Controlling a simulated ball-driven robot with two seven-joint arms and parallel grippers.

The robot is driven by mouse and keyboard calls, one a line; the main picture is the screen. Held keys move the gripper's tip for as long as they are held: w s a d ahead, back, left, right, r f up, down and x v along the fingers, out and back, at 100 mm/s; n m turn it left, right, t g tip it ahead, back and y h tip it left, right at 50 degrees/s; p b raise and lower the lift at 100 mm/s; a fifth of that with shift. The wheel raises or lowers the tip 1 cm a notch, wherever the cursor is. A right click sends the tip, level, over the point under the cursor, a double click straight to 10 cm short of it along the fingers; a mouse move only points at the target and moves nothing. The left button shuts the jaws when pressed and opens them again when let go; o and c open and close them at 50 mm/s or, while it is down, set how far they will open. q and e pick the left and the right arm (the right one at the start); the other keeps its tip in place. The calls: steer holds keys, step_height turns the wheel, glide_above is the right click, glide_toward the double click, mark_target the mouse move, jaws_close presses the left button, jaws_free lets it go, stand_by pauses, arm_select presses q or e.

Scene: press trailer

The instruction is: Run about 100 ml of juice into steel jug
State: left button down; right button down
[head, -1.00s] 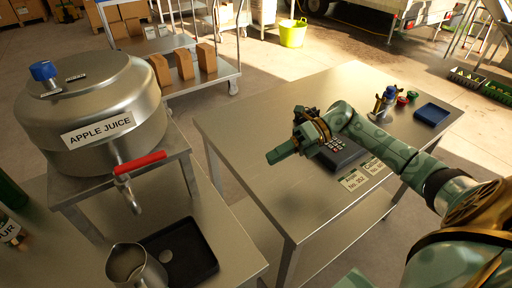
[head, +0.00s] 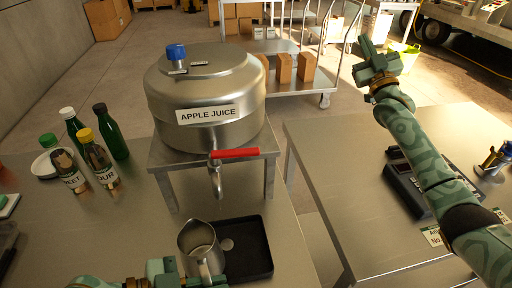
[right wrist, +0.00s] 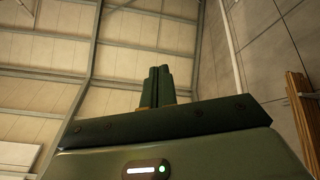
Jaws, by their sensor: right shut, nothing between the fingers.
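The steel jug (head: 200,252) stands upright at the left part of the black tray (head: 262,262), its open mouth below the tap spout (head: 216,185) and nearer me. The steel drum labelled APPLE JUICE (head: 205,95) sits on a metal stand; its red tap lever (head: 235,153) lies crosswise, pointing right. My left gripper (head: 180,272) is at the jug's handle, cut by the lower edge; whether its fingers grip is unclear. My right gripper (head: 367,50) is raised, empty and shut, well right of the drum. Its closed fingers (right wrist: 158,88) show in the right wrist view against the ceiling.
Green bottles (head: 112,132) and two labelled bottles (head: 97,160) stand left of the drum. A second steel table (head: 340,160) on the right holds a card terminal (head: 405,185). A gap separates the tables. A trolley with brown boxes (head: 284,68) stands behind.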

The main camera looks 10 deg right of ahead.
steer(key=w+a+f+m+g+y, duration=0.2)
steer(key=w+a+f+m+g, duration=0.35)
steer(key=f+m, duration=0.25)
steer(key=s+a+f+m+g+y, duration=0.1)
steer(key=s+a+f+g+y, duration=0.15)
steer(key=a+g+y, duration=0.35)
steer(key=n+g+y, duration=0.5)
steer(key=g+y, duration=0.4)
steer(key=g, duration=0.7)
glide_toward(235, 156)
steer(key=w+a, duration=0.5)
steer(key=w, duration=0.1)
steer(key=s, duration=0.4)
steer(key=shift+a+r, duration=0.1)
steer(key=shift+a, duration=0.15)
